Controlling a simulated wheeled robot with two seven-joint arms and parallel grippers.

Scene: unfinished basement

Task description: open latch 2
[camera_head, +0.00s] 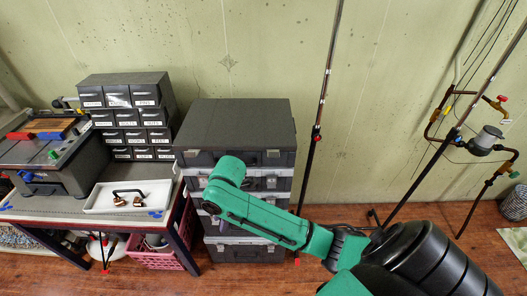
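A stack of dark grey cases (236,124) stands on the floor against the wall, with silver latches on the fronts. One latch (271,182) shows on the second case and another latch (272,154) on the top case. No number is readable on them, so I cannot tell which is latch 2. My green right arm reaches in from the lower right across the front of the stack. Its end, with my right gripper (211,208), is at the left part of the case fronts; the fingers are too small and hidden to read. The arm covers part of the lower cases. My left gripper is out of view.
A workbench (60,207) at left holds a small drawer cabinet (128,110) and a white tray (100,204) with a dark-handled part. A pink crate (152,257) sits below. Pipes with a meter (487,138) stand at right. A thin pole (327,85) rises right of the stack.

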